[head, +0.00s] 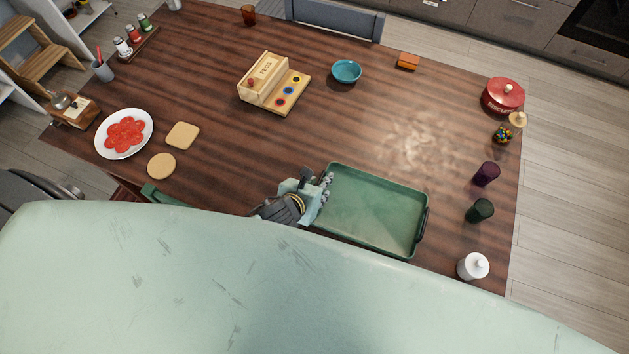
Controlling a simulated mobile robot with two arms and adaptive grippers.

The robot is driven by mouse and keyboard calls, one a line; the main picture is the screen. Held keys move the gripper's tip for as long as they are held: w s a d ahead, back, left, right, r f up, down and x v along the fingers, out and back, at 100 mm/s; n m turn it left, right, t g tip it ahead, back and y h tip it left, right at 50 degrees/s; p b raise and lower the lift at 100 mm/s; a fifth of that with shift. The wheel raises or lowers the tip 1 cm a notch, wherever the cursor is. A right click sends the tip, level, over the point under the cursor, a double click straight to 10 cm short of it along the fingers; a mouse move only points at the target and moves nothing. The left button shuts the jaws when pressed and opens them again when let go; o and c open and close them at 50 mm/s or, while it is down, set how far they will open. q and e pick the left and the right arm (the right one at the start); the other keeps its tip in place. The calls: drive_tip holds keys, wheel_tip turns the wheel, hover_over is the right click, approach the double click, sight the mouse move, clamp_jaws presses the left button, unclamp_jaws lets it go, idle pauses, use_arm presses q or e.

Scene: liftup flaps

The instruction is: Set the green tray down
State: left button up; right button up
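The green tray (372,207) is right of centre in the head view, at the near side of the wooden table. It is empty and looks about level; I cannot tell whether its underside touches the tabletop. A dark handle (422,225) shows on its right side. My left gripper (326,186) is at the tray's left edge, where its fingers meet or overlap the rim. The left handle is hidden there, and the finger gap is too small to judge. My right gripper is not in view. My own pale green body covers the bottom of the view.
Right of the tray stand a white lidded jar (473,266), a dark green cup (479,210) and a purple cup (486,174). A wooden toy box (273,83) and blue bowl (346,72) are farther back. The tabletop (415,140) behind the tray is clear.

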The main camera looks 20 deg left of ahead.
use_arm(q)
drive_tip(key=v, duration=1.2)
drive_tip(key=shift+b, duration=0.3)
drive_tip(key=shift+r, duration=0.1)
